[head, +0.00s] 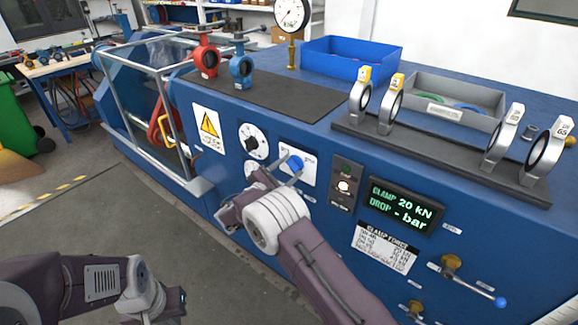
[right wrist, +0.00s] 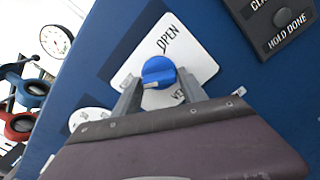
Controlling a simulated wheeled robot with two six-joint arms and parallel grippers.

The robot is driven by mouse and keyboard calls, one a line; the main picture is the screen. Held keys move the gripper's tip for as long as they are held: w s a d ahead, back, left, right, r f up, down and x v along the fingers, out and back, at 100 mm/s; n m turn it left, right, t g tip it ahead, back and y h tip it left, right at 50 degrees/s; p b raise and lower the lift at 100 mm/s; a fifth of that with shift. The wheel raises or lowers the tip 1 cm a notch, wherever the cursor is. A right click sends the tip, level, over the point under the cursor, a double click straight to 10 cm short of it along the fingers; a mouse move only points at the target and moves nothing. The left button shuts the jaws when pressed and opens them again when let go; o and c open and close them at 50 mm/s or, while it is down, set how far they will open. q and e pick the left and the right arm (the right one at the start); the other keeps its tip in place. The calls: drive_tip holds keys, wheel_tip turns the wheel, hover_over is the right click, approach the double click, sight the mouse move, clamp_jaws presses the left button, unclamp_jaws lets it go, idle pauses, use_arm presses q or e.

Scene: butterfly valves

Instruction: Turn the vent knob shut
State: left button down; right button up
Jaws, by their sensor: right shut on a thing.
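The vent knob (head: 295,162) is a round blue knob on a white label plate on the front of the blue machine. In the right wrist view the knob (right wrist: 158,70) lies between my two fingertips, with OPEN printed beside it at the upper right and part of another word below, cut off by a finger. A small white mark shows on the knob's lower edge. My right gripper (head: 288,168) is shut on the knob; its fingers also show in the right wrist view (right wrist: 159,84). My left arm's end (head: 150,295) is low at the left, its fingers not clear.
A black dial (head: 252,141) is left of the knob and a button panel (head: 344,187) right of it. A display (head: 402,206) reads CLAMP 20 kN and DROP - bar. A brass valve with a blue-tipped lever (head: 470,280) sticks out lower right.

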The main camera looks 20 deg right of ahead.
drive_tip(key=shift+f+n, duration=0.1)
drive_tip(key=shift+n, duration=0.4)
drive_tip(key=o, duration=1.2)
drive_tip(key=shift+o, duration=0.2)
drive_tip(key=shift+a, duration=0.1)
drive_tip(key=v, duration=0.9)
